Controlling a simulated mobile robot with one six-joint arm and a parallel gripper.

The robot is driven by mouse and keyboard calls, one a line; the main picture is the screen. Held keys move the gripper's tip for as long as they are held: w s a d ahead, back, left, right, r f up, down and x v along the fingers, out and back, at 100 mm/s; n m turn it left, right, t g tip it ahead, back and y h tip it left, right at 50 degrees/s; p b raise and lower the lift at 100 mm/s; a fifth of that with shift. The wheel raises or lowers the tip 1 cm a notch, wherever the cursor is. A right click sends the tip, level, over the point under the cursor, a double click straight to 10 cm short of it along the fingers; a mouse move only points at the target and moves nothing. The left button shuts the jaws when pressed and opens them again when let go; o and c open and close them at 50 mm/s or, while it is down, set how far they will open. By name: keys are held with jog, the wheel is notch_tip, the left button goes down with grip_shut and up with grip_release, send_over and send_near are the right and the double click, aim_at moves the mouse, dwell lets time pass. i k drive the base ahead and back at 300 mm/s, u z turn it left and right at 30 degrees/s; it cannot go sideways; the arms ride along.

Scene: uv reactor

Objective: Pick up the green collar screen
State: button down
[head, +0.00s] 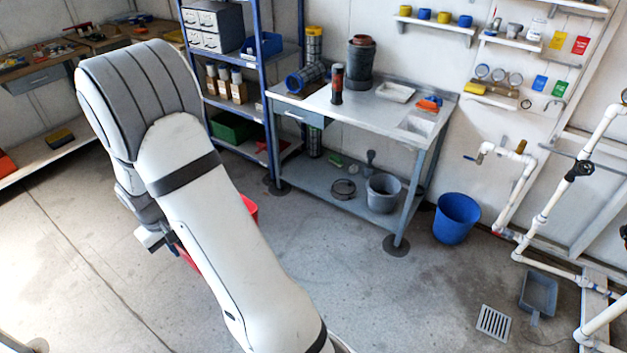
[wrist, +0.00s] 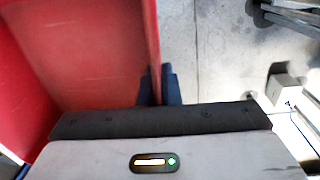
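In the head view, a dark cylinder with a greenish tint (head: 314,142) stands under the left end of the metal workbench, partly hidden by the bench. It may be the green collar screen, but its collar is not clear. A similar screen with a yellow collar (head: 314,45) stands upright at the back of the bench, and one with a blue collar (head: 305,78) lies beside it. In the wrist view, my gripper (wrist: 157,85) has its dark fingers close on both sides of a red bin's wall (wrist: 155,35) and looks shut on it. My arm hides most of the bin in the head view.
The workbench (head: 350,108) also carries a dark pot (head: 360,65) and a red-and-black bottle (head: 337,84). A grey bucket (head: 383,194) sits on its lower shelf. A blue bucket (head: 457,218) stands right of it. Open floor lies in front. A blue rack stands left.

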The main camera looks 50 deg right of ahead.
aim_at(315, 135)
jog(key=u, duration=0.05)
jog(key=i, duration=1.95)
jog(key=z, duration=2.05)
jog(key=i, duration=0.4)
jog(key=z, duration=0.75)
jog(key=i, duration=0.7)
jog(key=u, duration=0.55)
